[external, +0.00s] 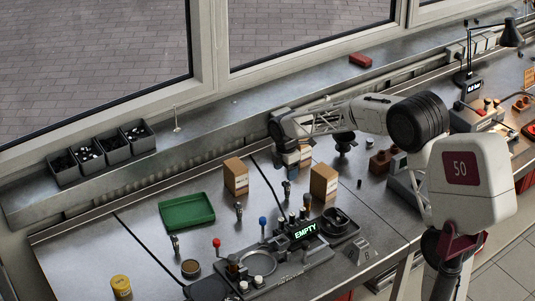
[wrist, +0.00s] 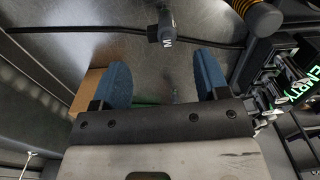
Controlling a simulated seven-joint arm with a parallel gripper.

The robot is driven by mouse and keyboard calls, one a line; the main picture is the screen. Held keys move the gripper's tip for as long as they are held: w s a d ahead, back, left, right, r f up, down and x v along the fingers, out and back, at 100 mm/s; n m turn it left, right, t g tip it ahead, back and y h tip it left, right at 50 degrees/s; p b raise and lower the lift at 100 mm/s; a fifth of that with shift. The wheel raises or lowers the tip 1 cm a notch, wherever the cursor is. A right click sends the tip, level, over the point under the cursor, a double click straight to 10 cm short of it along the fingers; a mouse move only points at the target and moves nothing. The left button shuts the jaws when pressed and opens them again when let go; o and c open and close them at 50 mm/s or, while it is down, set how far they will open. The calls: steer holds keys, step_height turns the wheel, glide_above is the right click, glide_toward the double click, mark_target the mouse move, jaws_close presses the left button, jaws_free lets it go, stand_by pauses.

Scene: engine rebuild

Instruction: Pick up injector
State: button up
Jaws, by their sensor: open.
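Several small grey metal parts that look like injectors stand on the steel bench: one between the two cardboard boxes (external: 287,190), one left of it (external: 239,210), and one nearer the front left (external: 174,244). In the wrist view a grey part marked "M" (wrist: 164,28), likely one of them, lies beyond the fingertips, near a black line on the bench. My gripper (wrist: 162,72) is open, its two blue fingers apart. Nothing is held between them, and the "M" part is not touching them. In the external view the fingers are hard to make out.
Cardboard boxes (external: 235,177) (external: 323,184) stand close to the parts. A fixture with an "EMPTY" display (external: 305,231) is at the front; its display also shows at the right in the wrist view (wrist: 301,87). A green tray (external: 187,212) lies left.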

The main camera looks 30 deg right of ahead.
mark_target(287, 185)
steer(key=shift+f, duration=1.05)
steer(key=shift+f, duration=0.1)
steer(key=shift+s+d+f, duration=0.1)
steer(key=shift+f, duration=1.15)
steer(key=shift+s+d+f, duration=0.1)
steer(key=shift+f, duration=1.15)
steer(key=shift+c, duration=0.4)
steer(key=c, duration=0.9)
